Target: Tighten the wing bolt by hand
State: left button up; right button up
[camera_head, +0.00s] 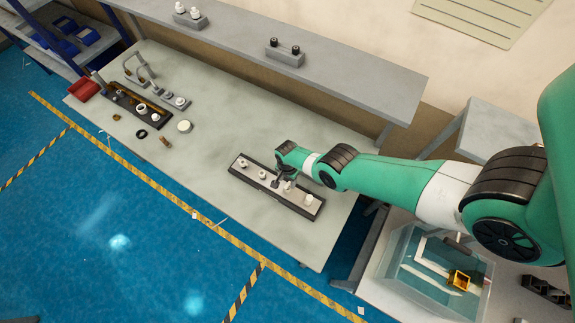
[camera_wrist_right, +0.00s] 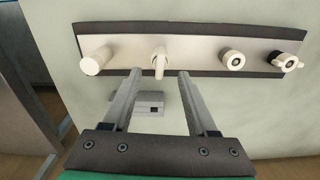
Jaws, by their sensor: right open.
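A long dark-edged strip (camera_head: 233,168) with a pale top lies on the table and carries a row of fittings; it also shows in the wrist view (camera_wrist_right: 200,60). The fitting with side tabs and a dark centre (camera_wrist_right: 288,61), at the right end there, looks like a wing bolt. A narrow upright, lever-like fitting (camera_wrist_right: 159,60) stands nearer the middle; I cannot tell whether it is also a wing bolt. My right gripper (camera_wrist_right: 159,74) is open, its fingertips either side of the lever-like fitting, with gaps showing. In the head view my right gripper (camera_head: 277,181) partly hides the strip. My left gripper is not in view.
A plain white cylinder (camera_wrist_right: 95,61) and a round dark-centred fitting (camera_wrist_right: 232,60) share the strip. A second loaded strip (camera_head: 122,105) and a red bin (camera_head: 84,89) sit at the table's far left. A shelf (camera_head: 350,85) runs behind. Mid-table is clear.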

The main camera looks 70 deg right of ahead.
jog(key=shift+o, duration=0.5)
jog(key=shift+c, duration=0.4)
jog(key=n, duration=0.4)
jog(key=shift+n, duration=0.3)
jog(key=n, duration=0.4)
jog(key=shift+n, duration=0.3)
jog(key=n, duration=0.9)
jog(key=shift+f, duration=0.1)
